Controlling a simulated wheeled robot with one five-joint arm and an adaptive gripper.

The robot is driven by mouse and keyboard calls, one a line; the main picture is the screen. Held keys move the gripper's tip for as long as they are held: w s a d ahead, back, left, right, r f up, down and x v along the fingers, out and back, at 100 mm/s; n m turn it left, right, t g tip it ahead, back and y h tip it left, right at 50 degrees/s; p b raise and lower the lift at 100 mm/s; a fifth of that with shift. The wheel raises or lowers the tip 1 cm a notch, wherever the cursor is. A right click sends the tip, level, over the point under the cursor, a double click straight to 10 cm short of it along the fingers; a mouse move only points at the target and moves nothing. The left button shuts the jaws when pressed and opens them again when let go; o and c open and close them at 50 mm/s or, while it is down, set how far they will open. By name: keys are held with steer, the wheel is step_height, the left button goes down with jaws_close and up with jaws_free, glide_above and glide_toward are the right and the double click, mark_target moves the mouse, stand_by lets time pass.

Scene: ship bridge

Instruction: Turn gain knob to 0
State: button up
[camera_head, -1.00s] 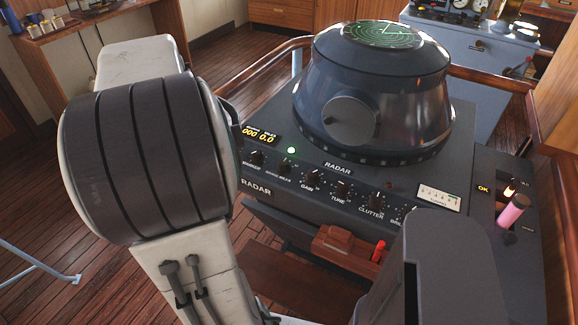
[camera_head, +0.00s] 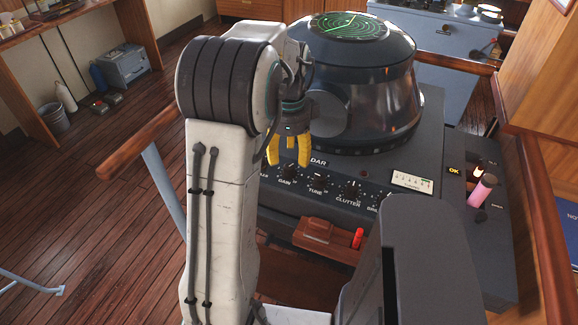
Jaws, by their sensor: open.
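The gain knob (camera_head: 289,173) is a small black knob on the sloping front panel of the radar console (camera_head: 426,159), with the label GAIN just below it. The scale marks around it are too small to read, so I cannot tell its setting. My gripper (camera_head: 288,161) has yellow fingers and is open and empty. It points down just above and in front of the knob row in the picture, close to the gain knob. I cannot tell whether it touches the knob. My arm hides the left part of the panel.
The tune knob (camera_head: 317,180) and clutter knob (camera_head: 352,190) stand right of the gain knob. The radar hood (camera_head: 362,85) rises behind. A brown box (camera_head: 325,238) with a red item (camera_head: 357,239) is below the panel. A pink-topped lever (camera_head: 482,191) stands at right.

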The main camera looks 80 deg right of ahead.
mark_target(289, 167)
steer(key=shift+f, duration=2.35)
steer(key=shift+o, duration=0.2)
jaws_close()
